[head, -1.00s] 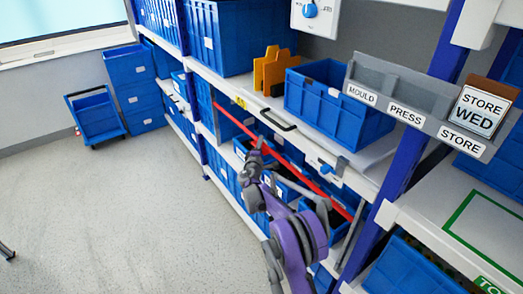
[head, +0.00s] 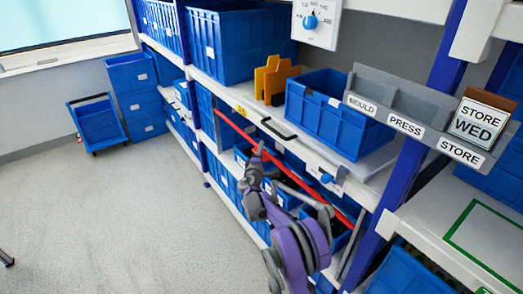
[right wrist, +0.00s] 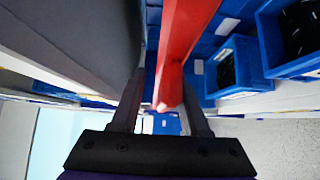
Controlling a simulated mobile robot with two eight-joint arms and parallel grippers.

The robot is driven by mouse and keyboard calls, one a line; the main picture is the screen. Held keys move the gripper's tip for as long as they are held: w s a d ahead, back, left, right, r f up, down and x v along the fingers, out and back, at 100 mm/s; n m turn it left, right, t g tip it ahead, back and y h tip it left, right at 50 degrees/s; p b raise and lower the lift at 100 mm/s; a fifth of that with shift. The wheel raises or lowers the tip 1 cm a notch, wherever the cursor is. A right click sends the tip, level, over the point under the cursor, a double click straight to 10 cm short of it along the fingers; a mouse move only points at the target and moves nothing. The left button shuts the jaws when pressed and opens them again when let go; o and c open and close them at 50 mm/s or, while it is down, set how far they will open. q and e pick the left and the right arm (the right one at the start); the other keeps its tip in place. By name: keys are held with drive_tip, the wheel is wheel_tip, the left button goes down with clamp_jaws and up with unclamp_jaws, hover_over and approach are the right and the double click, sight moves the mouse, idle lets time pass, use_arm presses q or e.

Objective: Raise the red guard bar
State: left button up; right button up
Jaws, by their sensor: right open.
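The red guard bar (head: 290,172) slants down from left to right across the front of the lower shelf bay, below the shelf edge. My right gripper (head: 259,149) is at the bar, left of its middle. In the right wrist view the bar (right wrist: 178,55) shows large, and its visible end appears between the two spread fingers of my right gripper (right wrist: 162,108). The jaws are open; I cannot tell whether a finger touches the bar. My left gripper is not in view.
Above the bar are the shelf edge with a black handle (head: 278,128), a blue bin (head: 335,115) and a yellow holder (head: 275,78). A blue knob (head: 326,178) sits near the bar. A rotary switch (head: 312,22) is higher.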

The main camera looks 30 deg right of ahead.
drive_tip(key=v, duration=1)
drive_tip(key=shift+r, duration=0.1)
drive_tip(key=s+a+r+m+g+y+p, duration=0.1)
drive_tip(key=s+a+r+m+g+p, duration=0.15)
drive_tip(key=s, duration=0.35)
drive_tip(key=s+a+r+m+g+y+p, duration=0.1)
drive_tip(key=s+r+m, duration=0.1)
drive_tip(key=s+r, duration=0.3)
drive_tip(key=s+a+r+m+g+y+p, duration=0.1)
drive_tip(key=s+r+m, duration=0.1)
drive_tip(key=s, duration=0.4)
drive_tip(key=s+a+f+m+g+y+p, duration=0.1)
drive_tip(key=s+a+y, duration=0.3)
drive_tip(key=s+a, duration=0.4)
drive_tip(key=s+a+f+m+g+y+p, duration=0.1)
drive_tip(key=s+a+y+p, duration=0.3)
drive_tip(key=s+a, duration=0.5)
drive_tip(key=s+m+g, duration=0.1)
drive_tip(key=s, duration=0.7)
drive_tip(key=shift+s+g+y, duration=0.15)
drive_tip(key=shift+g+y, duration=0.2)
drive_tip(key=shift+y, duration=0.05)
